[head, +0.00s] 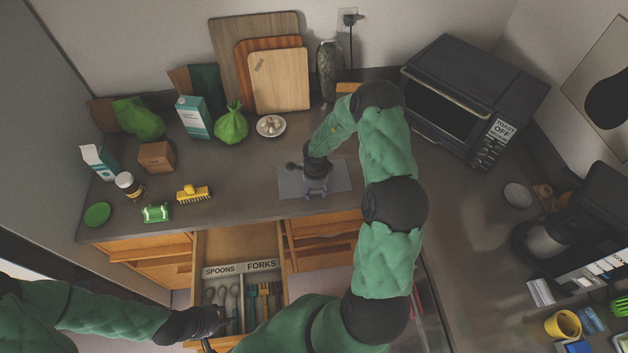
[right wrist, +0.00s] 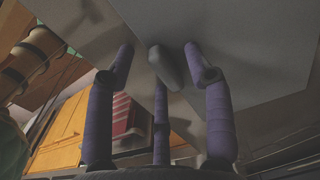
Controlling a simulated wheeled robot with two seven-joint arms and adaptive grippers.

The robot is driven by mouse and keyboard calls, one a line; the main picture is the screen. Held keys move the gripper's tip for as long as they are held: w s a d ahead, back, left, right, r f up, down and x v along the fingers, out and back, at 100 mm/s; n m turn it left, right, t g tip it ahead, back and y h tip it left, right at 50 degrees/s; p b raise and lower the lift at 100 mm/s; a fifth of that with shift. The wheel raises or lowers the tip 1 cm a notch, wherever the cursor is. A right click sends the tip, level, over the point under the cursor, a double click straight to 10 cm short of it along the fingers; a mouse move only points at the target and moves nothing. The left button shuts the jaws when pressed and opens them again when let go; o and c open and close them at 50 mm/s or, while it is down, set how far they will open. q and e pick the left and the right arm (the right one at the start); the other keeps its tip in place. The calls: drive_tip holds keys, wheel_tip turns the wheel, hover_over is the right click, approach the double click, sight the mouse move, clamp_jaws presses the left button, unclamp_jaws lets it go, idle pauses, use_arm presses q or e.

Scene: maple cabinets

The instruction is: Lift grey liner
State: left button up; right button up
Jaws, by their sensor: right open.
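The grey liner (head: 342,176) is a flat rectangle lying on the counter near its front edge. In the right wrist view a pale grey flat surface (right wrist: 255,50), seemingly the liner, fills the upper right. My right gripper (head: 316,188) is over the liner's middle and front, hiding part of it. In the right wrist view its purple fingers (right wrist: 160,58) are spread apart, with a rounded grey piece between them that I cannot identify. Whether the fingertips touch the liner is unclear. My left gripper (head: 208,326) is dark and at the open drawer's front left; its fingers are not clear.
The open drawer (head: 214,243) holds spoons and forks in a labelled tray (head: 241,273). A yellow brush (head: 194,194) and green-white item (head: 156,213) lie left of the liner. A plate of pale round items (head: 271,126) stands behind. A toaster oven (head: 470,100) is at right.

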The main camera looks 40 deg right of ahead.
clamp_jaws()
drive_tip(key=shift+r, duration=0.1)
idle(0.3)
drive_tip(key=shift+r, duration=0.2)
drive_tip(key=r, duration=0.3)
drive_tip(key=shift+a+r, duration=0.1)
drive_tip(key=shift+a, duration=0.1)
drive_tip(key=s+a+r+p, duration=0.6)
drive_tip(key=s+a+r, duration=0.1)
drive_tip(key=a+r, duration=0.4)
drive_tip(key=shift+s+a+r, duration=0.15)
drive_tip(key=shift+s+r, duration=0.2)
drive_tip(key=shift+r, duration=0.25)
idle(0.4)
